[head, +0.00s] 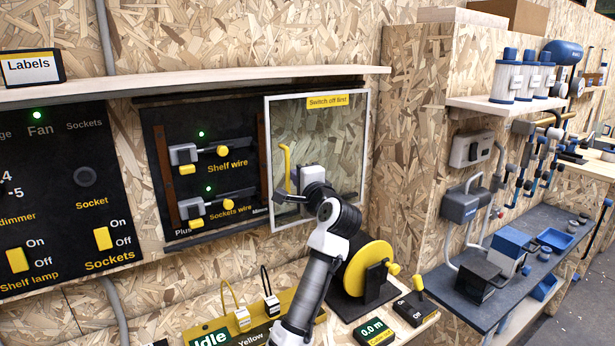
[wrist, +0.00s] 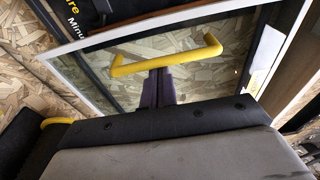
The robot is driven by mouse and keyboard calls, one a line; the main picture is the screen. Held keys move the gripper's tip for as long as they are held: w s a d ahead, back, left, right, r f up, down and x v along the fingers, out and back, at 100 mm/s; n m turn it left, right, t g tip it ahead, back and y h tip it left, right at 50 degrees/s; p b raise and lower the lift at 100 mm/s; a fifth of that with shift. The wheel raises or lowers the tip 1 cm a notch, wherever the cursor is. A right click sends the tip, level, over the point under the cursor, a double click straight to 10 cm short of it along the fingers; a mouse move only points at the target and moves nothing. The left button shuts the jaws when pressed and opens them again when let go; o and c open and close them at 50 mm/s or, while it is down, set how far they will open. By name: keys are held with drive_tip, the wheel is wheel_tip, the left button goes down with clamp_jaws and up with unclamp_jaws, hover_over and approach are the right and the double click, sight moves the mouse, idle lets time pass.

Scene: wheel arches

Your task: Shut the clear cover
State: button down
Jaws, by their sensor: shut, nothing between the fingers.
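The clear cover (head: 345,145) is a see-through pane in a white frame with a yellow "Switch off first" label. It stands to the right of the black switch panel (head: 225,215), leaving both of the panel's switches uncovered. A yellow bar handle (head: 287,168) is upright near its left edge; it crosses the upper middle of the wrist view (wrist: 165,54). My gripper (head: 279,197) is in front of the pane by the handle's lower end. Its dark fingers (wrist: 160,85) are together and empty, close to the handle. I cannot tell whether they touch it.
A wooden shelf (head: 200,83) runs above the panel. Below are a yellow reel (head: 369,268), a yellow rack (head: 250,318) and a small black switch box (head: 414,308). A wood partition (head: 415,150) stands right of the cover. The space before the switches looks clear.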

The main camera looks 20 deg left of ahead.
drive_tip(key=s+a, duration=1.6)
drive_tip(key=s, duration=0.5)
drive_tip(key=shift+a, duration=0.25)
drive_tip(key=s+d+b, duration=0.3)
drive_tip(key=d, duration=0.6)
drive_tip(key=shift+s, duration=0.15)
